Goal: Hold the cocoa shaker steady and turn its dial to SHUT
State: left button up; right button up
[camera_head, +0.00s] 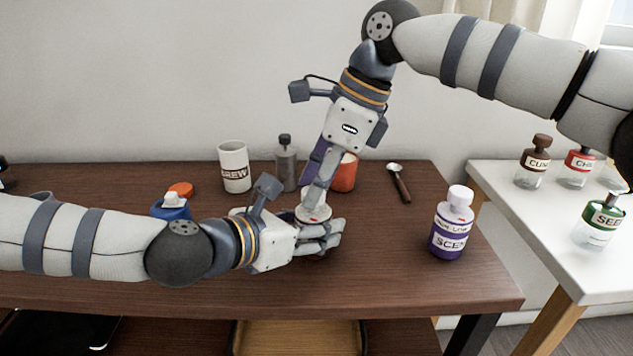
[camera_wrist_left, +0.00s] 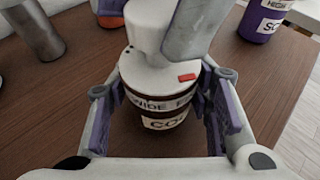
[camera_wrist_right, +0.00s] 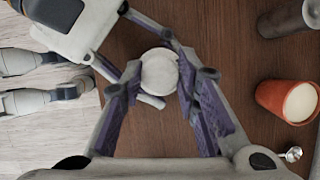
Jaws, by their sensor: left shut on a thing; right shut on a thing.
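The cocoa shaker (camera_head: 313,212) stands on the brown table, mostly hidden by my grippers. In the left wrist view it has a dark body (camera_wrist_left: 157,113) with a partly readable label, a white top with a red mark (camera_wrist_left: 187,77), and a white knob-like dial (camera_wrist_left: 150,25). My left gripper (camera_head: 322,238) is shut on the body from the side. My right gripper (camera_head: 314,202) comes from above and is shut on the dial; the right wrist view shows the round white dial (camera_wrist_right: 158,72) between its fingers. I cannot read any dial setting.
A purple bottle (camera_head: 453,228) stands to the right. A white mug (camera_head: 234,167), grey bottle (camera_head: 286,165), orange-red cup (camera_head: 345,174) and spoon (camera_head: 400,183) are behind. A blue container (camera_head: 171,208) is by my left arm. A white side table (camera_head: 560,215) holds several bottles.

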jog(key=o, duration=1.2)
jog(key=v, duration=1.2)
pick_arm(q)
jog(key=o, duration=1.3)
